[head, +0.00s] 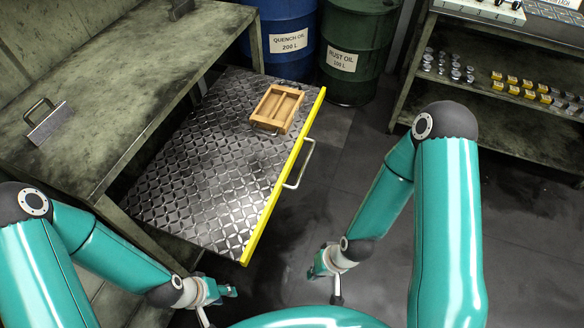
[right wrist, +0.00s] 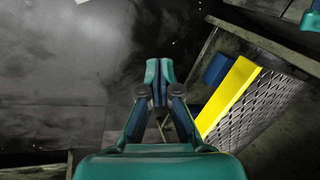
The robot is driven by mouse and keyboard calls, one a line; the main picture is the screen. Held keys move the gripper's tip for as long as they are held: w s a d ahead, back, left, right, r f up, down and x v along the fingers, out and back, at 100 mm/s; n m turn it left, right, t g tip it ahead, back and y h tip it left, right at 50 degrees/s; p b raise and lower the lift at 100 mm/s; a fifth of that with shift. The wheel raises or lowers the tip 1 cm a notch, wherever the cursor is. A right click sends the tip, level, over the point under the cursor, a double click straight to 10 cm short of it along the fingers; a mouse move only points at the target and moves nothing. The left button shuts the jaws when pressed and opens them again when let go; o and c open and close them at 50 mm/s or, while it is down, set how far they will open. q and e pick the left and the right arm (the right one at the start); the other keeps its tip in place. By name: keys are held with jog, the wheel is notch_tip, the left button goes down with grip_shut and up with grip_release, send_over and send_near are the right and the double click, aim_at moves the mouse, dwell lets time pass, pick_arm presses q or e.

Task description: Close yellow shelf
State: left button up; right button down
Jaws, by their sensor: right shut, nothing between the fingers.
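The yellow shelf is pulled out from under the green bench at the left. Its diamond-plate top (head: 190,190) is bare apart from a wooden tray. Its yellow front edge (head: 285,178) carries a silver handle (head: 301,165). The yellow edge also shows at the right of the right wrist view (right wrist: 227,97). My right gripper (head: 318,270) is apart from the shelf, in front of the yellow edge; its fingers are shut and empty in the right wrist view (right wrist: 159,78). My left gripper (head: 230,291) is near the shelf's near corner; its fingers are too small to judge.
A wooden tray (head: 277,109) lies near the far end of the shelf top. A blue drum (head: 285,35) and a green drum (head: 357,45) stand behind the shelf. A rack (head: 470,100) with small parts stands at the right. Dark floor in front of the handle is clear.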

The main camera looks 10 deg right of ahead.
jog(key=m+t+y+b, duration=0.3)
jog(key=m+t+b, duration=0.1)
jog(key=m+b, duration=1.95)
send_near(287, 174)
jog(key=shift+n, duration=0.35)
notch_tip(287, 174, down, 5)
jog(key=shift+a+f, duration=0.1)
jog(key=shift+w+a, duration=0.7)
jog(key=shift+a, duration=0.3)
jog(key=shift+w+a+r, duration=0.25)
jog(key=shift+w+a, duration=0.2)
jog(key=shift+a, duration=0.1)
